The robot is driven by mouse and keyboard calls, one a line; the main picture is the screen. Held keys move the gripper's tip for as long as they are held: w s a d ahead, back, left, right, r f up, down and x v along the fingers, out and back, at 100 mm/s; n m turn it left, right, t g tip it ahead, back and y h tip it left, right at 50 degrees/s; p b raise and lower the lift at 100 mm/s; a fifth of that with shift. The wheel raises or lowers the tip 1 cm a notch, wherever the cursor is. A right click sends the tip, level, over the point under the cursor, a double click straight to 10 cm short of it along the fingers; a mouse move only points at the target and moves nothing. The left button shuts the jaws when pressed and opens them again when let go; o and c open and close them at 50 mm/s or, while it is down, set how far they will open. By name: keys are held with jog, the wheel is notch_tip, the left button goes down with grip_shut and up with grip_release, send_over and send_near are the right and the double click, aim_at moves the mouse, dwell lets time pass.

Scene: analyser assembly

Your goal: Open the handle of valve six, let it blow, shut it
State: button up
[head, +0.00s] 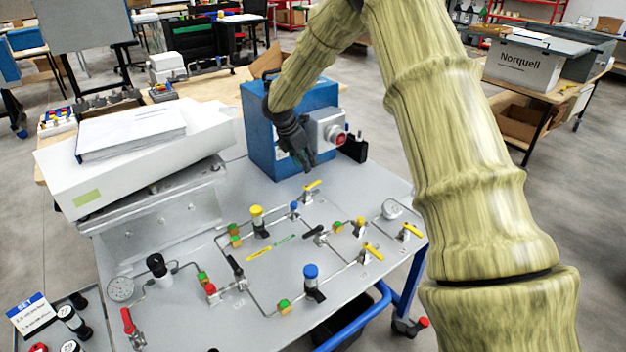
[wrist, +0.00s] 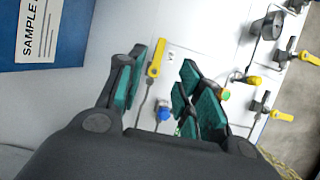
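A panel of piping (head: 205,275) carries several valves with yellow lever handles. No readable number marks which is valve six. My gripper (head: 308,163) hangs over the far side of the panel, just above one yellow handle (head: 312,185). In the wrist view my gripper (wrist: 163,65) is open, its green-padded fingers apart. That yellow handle (wrist: 156,58) shows between the fingers, closer to the left one; I cannot tell whether they touch. A blue knob (wrist: 164,112) stands close to it. Other yellow handles (head: 373,251) are further right on the panel, apart from the gripper.
A blue box (head: 262,130) with a grey switch housing (head: 326,128) stands close behind my gripper. A round gauge (head: 391,209) is at the panel's right. Blue-capped (head: 311,272) and yellow-capped (head: 257,212) fittings stand up from the panel. A white carton (head: 130,165) is at left.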

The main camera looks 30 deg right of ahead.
aim_at(316, 182)
jog(key=p+x, duration=0.2)
jog(key=x, duration=0.7)
jog(key=shift+d+f, duration=0.1)
jog(key=shift+f, duration=0.15)
jog(key=shift+c, duration=0.2)
grip_shut()
